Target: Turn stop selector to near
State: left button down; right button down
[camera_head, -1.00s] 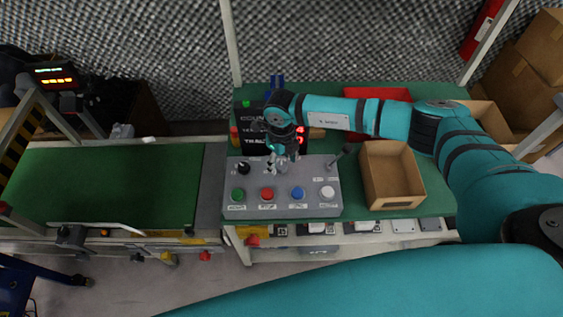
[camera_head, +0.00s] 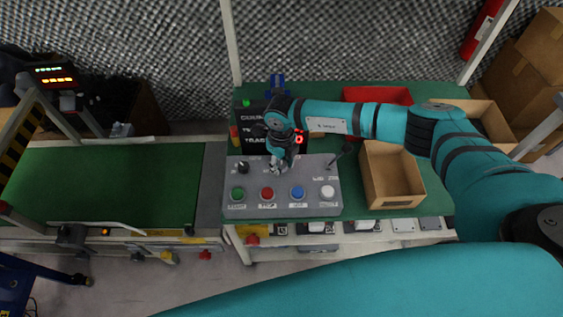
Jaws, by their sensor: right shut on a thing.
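The grey control panel (camera_head: 313,178) stands on the green bench top. It carries a black knob (camera_head: 243,167) at the upper left, a lever (camera_head: 335,161) at the upper right, and a front row with a green, a red, a blue and a white button. My right gripper (camera_head: 277,169) points down at the panel's upper middle, between the black knob and the lever. Its fingers are shut on a small knob there, apparently the stop selector; they hide most of it, so I cannot read its setting. My left gripper is not in view.
An open cardboard box (camera_head: 391,176) stands right of the panel, with a red bin (camera_head: 377,95) behind it. A dark display (camera_head: 254,130) stands behind the panel, partly covered by my right arm. A green conveyor (camera_head: 110,185) lies to the left.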

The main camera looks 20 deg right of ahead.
jog(key=n+b, duration=0.3)
jog(key=n, duration=0.1)
jog(key=shift+f+b, duration=0.2)
jog(key=shift+b, duration=0.1)
jog(key=n+b, duration=0.2)
jog(key=n, duration=0.1)
jog(key=shift+r+n+b, duration=0.1)
jog(key=shift+n+b, duration=0.2)
jog(key=shift+r+n+b, duration=0.1)
jog(key=shift+n+b, duration=0.3)
jog(key=shift+n, duration=0.2)
jog(key=shift+w, duration=0.1)
jog(key=c, duration=0.9)
grip_release()
jog(key=shift+c, duration=0.2)
